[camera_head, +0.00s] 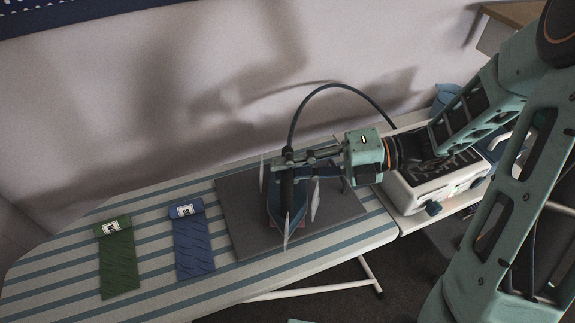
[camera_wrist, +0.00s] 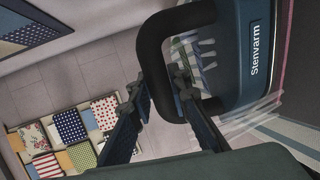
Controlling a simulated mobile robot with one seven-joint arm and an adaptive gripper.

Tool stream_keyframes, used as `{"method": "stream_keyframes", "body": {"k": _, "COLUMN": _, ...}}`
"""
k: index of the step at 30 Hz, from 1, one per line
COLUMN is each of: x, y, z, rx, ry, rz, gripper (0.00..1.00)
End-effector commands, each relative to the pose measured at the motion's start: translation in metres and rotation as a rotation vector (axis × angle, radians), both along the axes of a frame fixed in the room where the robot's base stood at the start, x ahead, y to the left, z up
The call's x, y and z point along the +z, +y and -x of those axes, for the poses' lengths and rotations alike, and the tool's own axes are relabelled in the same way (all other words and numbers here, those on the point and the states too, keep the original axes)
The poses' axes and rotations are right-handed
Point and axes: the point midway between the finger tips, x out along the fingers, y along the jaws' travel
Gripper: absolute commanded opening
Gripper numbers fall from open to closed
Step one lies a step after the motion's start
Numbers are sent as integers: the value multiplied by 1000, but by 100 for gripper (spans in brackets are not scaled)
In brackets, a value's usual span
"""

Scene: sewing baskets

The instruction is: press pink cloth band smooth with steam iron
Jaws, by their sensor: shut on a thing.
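My gripper (camera_head: 288,172) is shut on the handle of the dark blue steam iron (camera_head: 275,202). The iron is over the grey mat (camera_head: 237,220) on the striped ironing board. In the wrist view, my gripper (camera_wrist: 160,100) is at the black handle, and the iron (camera_wrist: 246,28) bears the word "Stenvarm". The pink cloth band is mostly hidden under the iron; a thin pink edge shows beside the iron in the wrist view (camera_wrist: 286,48). Pale, steam-like wisps show around the iron. I cannot tell how flat the band lies.
A blue band (camera_head: 193,247) and a green band (camera_head: 119,263) lie on the striped board (camera_head: 60,262) left of the mat. A dark hose (camera_head: 335,85) arches from the iron toward the white steam station (camera_head: 420,198) at right. Patterned cloths (camera_wrist: 75,125) show in the wrist view.

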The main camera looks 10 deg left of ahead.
Motion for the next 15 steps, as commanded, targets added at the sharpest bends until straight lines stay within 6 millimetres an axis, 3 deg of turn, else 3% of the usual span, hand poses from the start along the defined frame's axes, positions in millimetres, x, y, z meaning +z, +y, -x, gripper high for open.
{"method": "stream_keyframes", "body": {"k": 1, "x": 10, "y": 1, "z": 0, "rx": 1, "ry": 0, "rz": -5, "gripper": 0}}
{"method": "stream_keyframes", "body": {"k": 15, "x": 41, "y": 1, "z": 0, "rx": 0, "ry": 0, "rz": -7, "gripper": 0}}
